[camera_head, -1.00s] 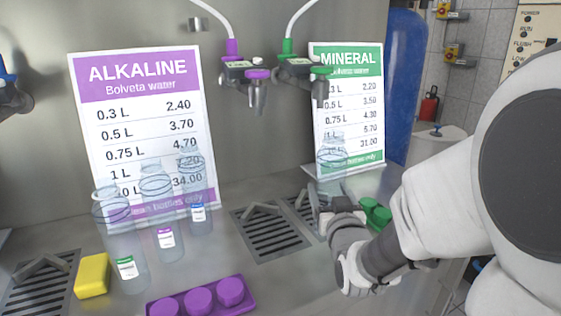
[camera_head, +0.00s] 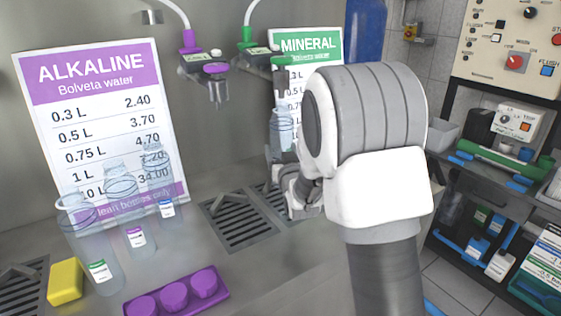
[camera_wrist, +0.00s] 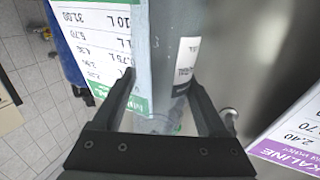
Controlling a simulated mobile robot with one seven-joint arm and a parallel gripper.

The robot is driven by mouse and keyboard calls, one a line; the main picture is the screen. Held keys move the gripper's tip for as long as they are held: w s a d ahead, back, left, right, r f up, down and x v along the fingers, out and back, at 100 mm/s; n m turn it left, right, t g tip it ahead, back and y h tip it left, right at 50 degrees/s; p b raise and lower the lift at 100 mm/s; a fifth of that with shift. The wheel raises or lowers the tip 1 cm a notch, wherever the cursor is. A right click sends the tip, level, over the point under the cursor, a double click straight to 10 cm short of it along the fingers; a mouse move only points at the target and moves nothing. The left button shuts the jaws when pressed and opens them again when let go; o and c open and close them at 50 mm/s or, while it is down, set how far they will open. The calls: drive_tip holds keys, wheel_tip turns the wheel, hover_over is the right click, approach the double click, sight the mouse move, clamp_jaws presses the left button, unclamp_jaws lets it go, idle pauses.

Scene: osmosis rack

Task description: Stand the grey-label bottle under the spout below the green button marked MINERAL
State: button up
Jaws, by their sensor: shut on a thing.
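A clear bottle (camera_head: 281,135) stands upright in the head view, its mouth just below the MINERAL spout (camera_head: 281,82) in the picture. I cannot tell how exactly they line up in depth. The green button (camera_head: 281,60) sits on top of that tap. My gripper (camera_wrist: 161,80) is shut on the bottle (camera_wrist: 165,60) in the wrist view, one finger on each side. A pale label with dark print shows on the bottle there. In the head view my arm partly hides the gripper (camera_head: 297,190) and the bottle's base; whether it touches the grate (camera_head: 268,190) is unclear.
The ALKALINE tap (camera_head: 210,72) and another grate (camera_head: 240,222) are left of the bottle. Several clear bottles (camera_head: 100,245), a yellow sponge (camera_head: 65,281) and a purple cap tray (camera_head: 205,300) stand further left. The MINERAL sign (camera_head: 312,45) stands behind.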

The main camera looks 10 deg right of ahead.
drive_tip(key=shift+w, duration=0.45)
drive_tip(key=shift+w+f+b, duration=0.2)
drive_tip(key=shift+f+b, duration=0.4)
drive_tip(key=shift+f, duration=1.1)
drive_tip(key=shift+f+b, duration=0.25)
drive_tip(key=shift+b, duration=0.05)
drive_tip(key=o, duration=1.2)
drive_tip(key=shift+o, duration=0.2)
drive_tip(key=shift+r, duration=0.1)
drive_tip(key=shift+r, duration=0.15)
